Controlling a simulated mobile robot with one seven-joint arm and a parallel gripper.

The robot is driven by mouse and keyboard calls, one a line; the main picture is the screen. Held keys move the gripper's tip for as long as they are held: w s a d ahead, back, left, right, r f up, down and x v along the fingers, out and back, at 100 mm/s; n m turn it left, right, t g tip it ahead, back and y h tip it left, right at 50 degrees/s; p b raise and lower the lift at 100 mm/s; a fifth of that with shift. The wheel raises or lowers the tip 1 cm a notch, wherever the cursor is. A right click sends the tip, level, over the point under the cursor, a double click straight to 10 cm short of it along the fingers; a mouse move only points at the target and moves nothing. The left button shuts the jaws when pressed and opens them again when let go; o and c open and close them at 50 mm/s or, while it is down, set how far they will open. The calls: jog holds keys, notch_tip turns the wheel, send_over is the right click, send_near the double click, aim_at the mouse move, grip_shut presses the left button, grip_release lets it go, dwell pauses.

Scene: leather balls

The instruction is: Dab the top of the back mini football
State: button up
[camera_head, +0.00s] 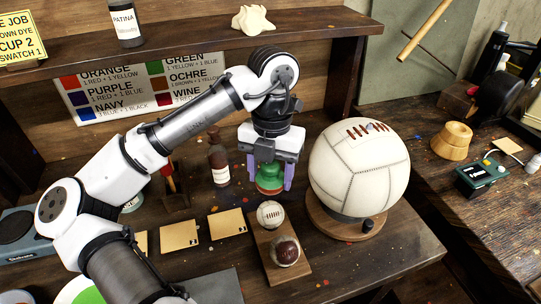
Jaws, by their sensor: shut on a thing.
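The back mini football (270,213), cream with dark stitching, sits at the far end of a small wooden board (303,267). The front mini football (285,251), with a dark brown top, sits nearer on the same board. My gripper (270,183) has purple fingers and is shut on a green dabber (269,174) with a reddish-brown underside. It holds the dabber upright, above and behind the back ball in the picture. A gap shows between the dabber and the ball; the exact height is hard to tell.
A large cream football (360,165) on a round wooden stand (345,225) is close to the right of my gripper. A brown bottle (218,157) stands to the left. Tan swatches (227,223) lie left of the board. A shelf (190,45) runs above at the back.

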aim_at(270, 207)
jog(key=shift+f+b, duration=3.05)
jog(key=shift+b, duration=0.1)
jog(key=shift+f, duration=0.4)
jog(key=shift+p, duration=1.4)
dwell(3.1)
